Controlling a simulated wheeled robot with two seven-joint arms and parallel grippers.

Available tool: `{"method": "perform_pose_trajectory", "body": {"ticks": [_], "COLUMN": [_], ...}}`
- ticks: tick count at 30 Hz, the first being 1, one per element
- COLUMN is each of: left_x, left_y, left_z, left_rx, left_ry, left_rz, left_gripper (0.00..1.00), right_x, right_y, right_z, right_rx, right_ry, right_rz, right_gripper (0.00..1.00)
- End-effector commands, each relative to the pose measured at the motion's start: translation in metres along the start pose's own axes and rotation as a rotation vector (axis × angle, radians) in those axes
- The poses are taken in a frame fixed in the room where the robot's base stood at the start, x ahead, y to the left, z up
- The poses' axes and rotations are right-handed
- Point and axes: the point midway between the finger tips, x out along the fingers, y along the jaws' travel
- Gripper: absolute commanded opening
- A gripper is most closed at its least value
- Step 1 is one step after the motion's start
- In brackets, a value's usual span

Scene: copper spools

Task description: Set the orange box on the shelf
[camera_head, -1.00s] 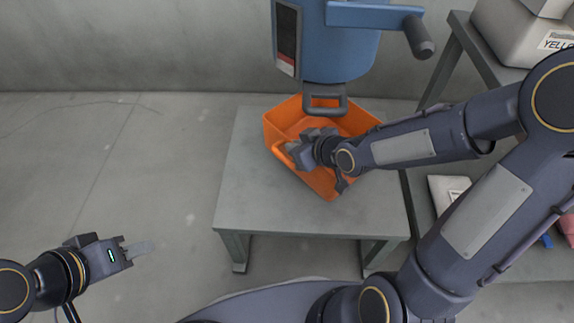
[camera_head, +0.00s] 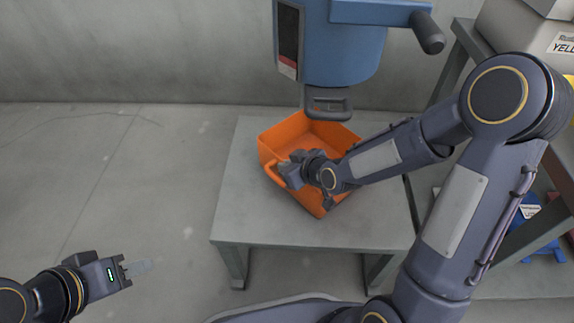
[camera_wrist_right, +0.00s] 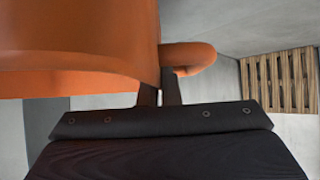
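The orange box (camera_head: 285,137) is an open-topped bin at the grey table (camera_head: 240,215), under a blue machine. My right gripper (camera_head: 284,175) is at its near-left side. In the right wrist view the orange wall of the box (camera_wrist_right: 70,65) fills the upper left. The right gripper's fingers (camera_wrist_right: 162,88) are close together at the box's looped orange handle. They look shut on it, though the grip is partly hidden. My left gripper (camera_head: 138,268) is in the air at the lower left, apart from everything. The shelf rack (camera_head: 470,38) stands at the right, partly behind my right arm.
The blue machine (camera_head: 345,55) with a dark handle hangs close above the box. White boxes (camera_head: 510,30) occupy the rack's upper level; blue items (camera_head: 545,250) show lower down. A wooden pallet (camera_wrist_right: 280,80) is in the right wrist view. The floor at left is clear.

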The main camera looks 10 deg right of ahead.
Motion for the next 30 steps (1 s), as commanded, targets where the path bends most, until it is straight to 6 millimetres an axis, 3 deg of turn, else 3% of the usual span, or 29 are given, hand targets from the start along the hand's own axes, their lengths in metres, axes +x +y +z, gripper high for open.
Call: {"method": "perform_pose_trajectory", "body": {"ticks": [1,6,17,20,30], "left_x": [0.003,0.002,-0.003,-0.006,-0.032], "left_y": [-0.001,-0.001,0.001,0.003,0.015], "left_z": [0.002,0.001,-0.002,-0.003,-0.016], "left_rx": [0.000,0.000,0.000,0.000,0.000], "left_ry": [0.000,0.000,0.000,0.000,0.000], "left_rz": [0.000,0.000,0.000,0.000,0.000], "left_gripper": [0.36,0.36,0.36,0.36,0.36], "right_x": [0.002,0.001,-0.002,-0.015,-0.088], "right_y": [0.000,0.000,0.000,0.001,0.002], "right_z": [0.002,0.001,-0.003,-0.004,-0.005], "right_rx": [-0.002,0.000,0.000,0.002,0.002], "right_ry": [0.002,0.000,0.000,0.001,0.000], "right_rz": [0.000,0.000,0.000,0.002,0.004], "right_gripper": [0.00,0.24,0.25,0.25,0.25]}}
